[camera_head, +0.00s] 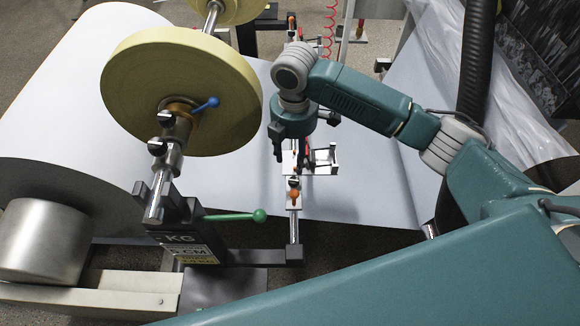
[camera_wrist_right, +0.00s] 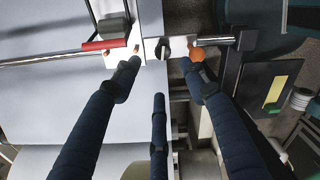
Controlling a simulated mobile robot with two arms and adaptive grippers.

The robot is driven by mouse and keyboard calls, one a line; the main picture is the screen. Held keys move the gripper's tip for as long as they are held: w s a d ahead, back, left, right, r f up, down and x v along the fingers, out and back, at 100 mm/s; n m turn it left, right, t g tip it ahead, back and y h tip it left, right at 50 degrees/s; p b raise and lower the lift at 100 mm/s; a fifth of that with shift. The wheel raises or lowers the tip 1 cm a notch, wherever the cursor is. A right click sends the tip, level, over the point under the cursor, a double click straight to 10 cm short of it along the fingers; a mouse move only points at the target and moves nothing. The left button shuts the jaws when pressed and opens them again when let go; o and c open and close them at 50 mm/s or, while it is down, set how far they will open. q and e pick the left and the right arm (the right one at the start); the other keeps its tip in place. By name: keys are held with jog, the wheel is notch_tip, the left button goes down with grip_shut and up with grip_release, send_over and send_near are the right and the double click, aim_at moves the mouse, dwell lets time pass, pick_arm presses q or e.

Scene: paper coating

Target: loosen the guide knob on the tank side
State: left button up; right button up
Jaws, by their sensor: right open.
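A small orange knob (camera_head: 294,194) sits on the metal guide rail below my right gripper in the head view. In the right wrist view an orange knob (camera_wrist_right: 198,53) shows near the tip of the right-hand finger, with a black knob (camera_wrist_right: 163,47) to its left on a pale plate. I cannot tell for sure which one is the guide knob. My right gripper (camera_wrist_right: 160,72) is open, its dark fingers spread and empty, pointing toward these knobs; contact cannot be told. In the head view its fingers (camera_head: 277,150) are mostly hidden under the wrist. My left gripper is not in view.
A big white paper roll (camera_head: 85,75) and a yellow roll (camera_head: 150,95) on a shaft stand to the left. A lever with a green ball (camera_head: 259,215) juts near the rail. A white sheet (camera_head: 350,190) runs beneath my arm. Clear plastic hangs at right.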

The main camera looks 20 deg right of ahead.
send_over(294, 180)
jog(key=f, duration=0.6)
jog(key=shift+s, duration=0.2)
notch_tip(294, 180, down, 3)
jog(key=shift+w+r, duration=0.15)
jog(key=shift+r, duration=0.05)
jog(key=shift+f, duration=0.7)
grip_shut()
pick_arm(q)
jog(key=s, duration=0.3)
